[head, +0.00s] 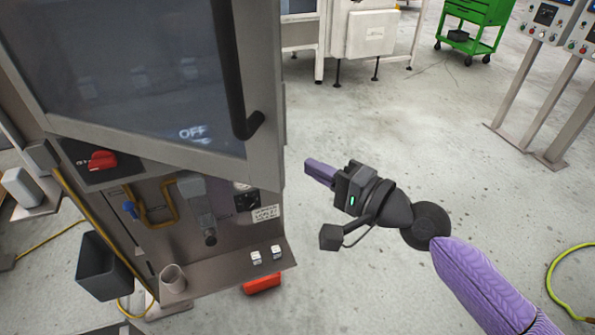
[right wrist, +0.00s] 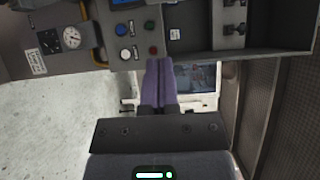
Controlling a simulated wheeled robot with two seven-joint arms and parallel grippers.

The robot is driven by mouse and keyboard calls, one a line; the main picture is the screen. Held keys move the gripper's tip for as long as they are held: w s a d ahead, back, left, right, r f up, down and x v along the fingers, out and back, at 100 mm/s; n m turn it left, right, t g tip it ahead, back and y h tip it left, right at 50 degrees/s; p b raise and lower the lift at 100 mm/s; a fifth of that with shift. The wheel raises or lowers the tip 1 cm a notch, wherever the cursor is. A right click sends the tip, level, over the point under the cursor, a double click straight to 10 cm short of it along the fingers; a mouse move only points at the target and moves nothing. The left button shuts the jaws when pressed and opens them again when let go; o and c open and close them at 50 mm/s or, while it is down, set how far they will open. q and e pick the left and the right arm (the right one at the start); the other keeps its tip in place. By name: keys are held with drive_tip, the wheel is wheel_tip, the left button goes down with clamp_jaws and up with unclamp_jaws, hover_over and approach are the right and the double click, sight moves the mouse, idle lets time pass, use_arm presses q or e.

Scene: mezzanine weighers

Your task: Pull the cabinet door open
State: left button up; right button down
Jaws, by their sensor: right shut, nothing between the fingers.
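The cabinet door (head: 262,150) fills the upper left of the head view. It has a grey metal frame, a dark glass pane (head: 130,75) with "OFF" on it, and a long black bar handle (head: 232,85) near its right edge. Its lower edge slants across the panel below; I cannot tell how far it stands from the cabinet. My right gripper (head: 312,170) is shut and empty, just right of the door's lower right corner and apart from the handle. In the right wrist view its purple fingers (right wrist: 160,80) lie together. My left gripper is not in view.
Below the door are a red switch (head: 102,160), a yellow hose, and a shelf (head: 225,274) with small white blocks. A dark bin (head: 102,265) hangs at the left. A green cart (head: 478,20) and control stands (head: 540,110) are behind. The floor right of the cabinet is mostly clear.

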use_arm(q)
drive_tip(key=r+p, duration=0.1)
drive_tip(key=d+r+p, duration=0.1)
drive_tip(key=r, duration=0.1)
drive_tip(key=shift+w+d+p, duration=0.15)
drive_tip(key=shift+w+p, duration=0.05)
drive_tip(key=shift+p, duration=0.2)
use_arm(e)
drive_tip(key=a, duration=0.1)
drive_tip(key=s+a, duration=0.2)
drive_tip(key=shift+a, duration=0.35)
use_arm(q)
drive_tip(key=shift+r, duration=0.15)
